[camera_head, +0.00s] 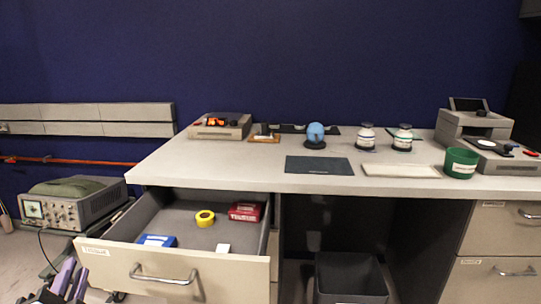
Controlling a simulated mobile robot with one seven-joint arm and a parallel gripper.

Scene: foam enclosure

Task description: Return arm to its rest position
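My gripper (72,275) shows at the bottom left corner, with two purple fingers pointing up and a small gap between them. No object shows between the fingers. It is in front of the left end of an open drawer (190,276), apart from the drawer's contents. Most of my arm is out of view. The drawer is pulled out and holds a yellow tape roll (205,218), a red box (245,211), a blue box (157,241) and a small white item (223,248).
The desk top (250,178) carries a dark mat (319,166), two jars, a green cup (460,163), a printer-like machine (477,125) and a blue round object (315,132). A grey bin (350,278) stands under the desk. An oscilloscope (62,209) stands at left, near my gripper.

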